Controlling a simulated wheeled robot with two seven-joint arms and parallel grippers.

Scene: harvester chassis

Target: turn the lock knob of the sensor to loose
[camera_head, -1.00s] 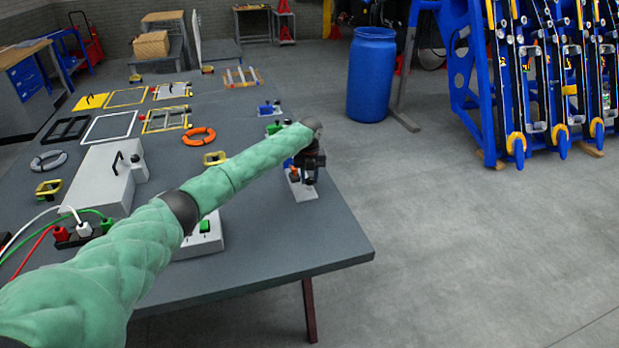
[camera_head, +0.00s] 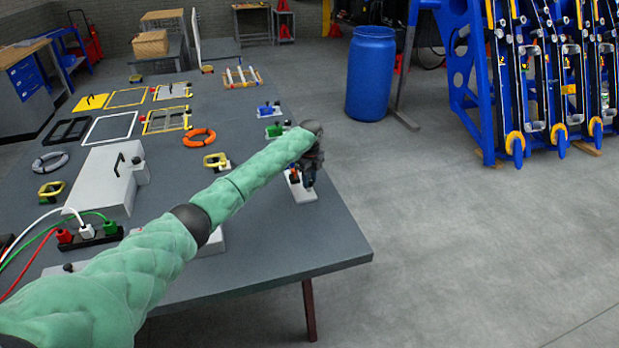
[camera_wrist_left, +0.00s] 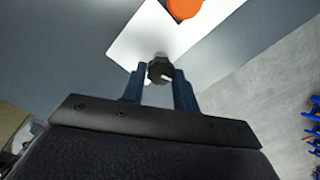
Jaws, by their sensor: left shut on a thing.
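The sensor's black lock knob (camera_wrist_left: 160,70) shows in the left wrist view, with a light mark on its face. It sits over a white plate (camera_wrist_left: 137,38), with an orange part (camera_wrist_left: 184,8) at the top edge. My left gripper (camera_wrist_left: 160,76) is shut on the knob, one finger on each side. In the head view my left gripper (camera_head: 308,180) is at the white base plate (camera_head: 300,190) near the table's right edge and hides most of the sensor. My right gripper is not in view.
The grey table (camera_head: 290,240) holds a white box (camera_head: 105,180), an orange ring (camera_head: 199,137), a power strip (camera_head: 90,237) with cables and several frames. A blue and a green fixture (camera_head: 268,109) stand behind the sensor. A blue barrel (camera_head: 371,75) stands on the floor beyond.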

